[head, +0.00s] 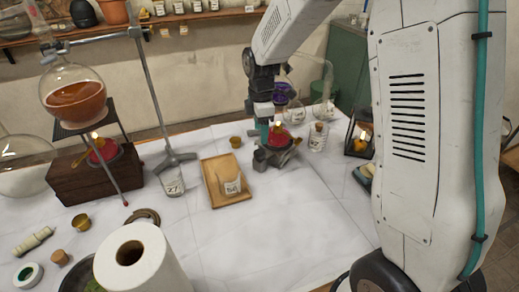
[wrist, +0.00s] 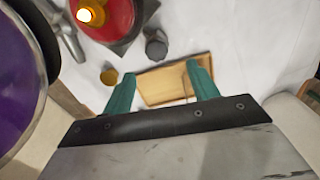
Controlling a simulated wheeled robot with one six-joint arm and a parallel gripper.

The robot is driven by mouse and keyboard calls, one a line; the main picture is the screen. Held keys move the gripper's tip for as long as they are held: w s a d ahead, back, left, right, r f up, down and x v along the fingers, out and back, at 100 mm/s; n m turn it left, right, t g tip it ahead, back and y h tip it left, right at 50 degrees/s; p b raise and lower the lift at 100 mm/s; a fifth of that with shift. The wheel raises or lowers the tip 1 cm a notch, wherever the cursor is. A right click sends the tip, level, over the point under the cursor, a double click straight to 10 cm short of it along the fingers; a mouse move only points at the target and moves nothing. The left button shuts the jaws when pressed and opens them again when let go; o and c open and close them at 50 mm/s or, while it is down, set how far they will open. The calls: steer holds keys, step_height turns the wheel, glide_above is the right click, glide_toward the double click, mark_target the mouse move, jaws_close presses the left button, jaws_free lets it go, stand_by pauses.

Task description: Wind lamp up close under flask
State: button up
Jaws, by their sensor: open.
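A red lamp (head: 279,137) with a small flame stands on a dark grey lab jack (head: 283,155) on the white table. The lamp also shows at the top of the wrist view (wrist: 108,17). A flask of purple liquid (head: 284,92) sits behind and above the lamp, partly hidden by my arm. It fills the left edge of the wrist view (wrist: 18,85). A grey knob (head: 260,160) sticks out at the jack's front left. My gripper (head: 265,131) points down beside the lamp; its teal fingers (wrist: 162,88) are apart and nothing is between them.
A wooden tray (head: 212,180) with a labelled beaker lies left of the jack. A small brass cup (head: 236,142) stands behind it. A corked jar (head: 318,136) is close on the right. A second lamp (head: 103,150) burns under an orange flask (head: 75,97) at left.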

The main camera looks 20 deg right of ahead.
mark_target(260, 152)
steer(key=shift+w+f+n, duration=0.3)
steer(key=shift+w+f, duration=0.05)
steer(key=shift+f, duration=0.5)
step_height(260, 152, down, 7)
steer(key=shift+f, duration=0.15)
steer(key=c, duration=1)
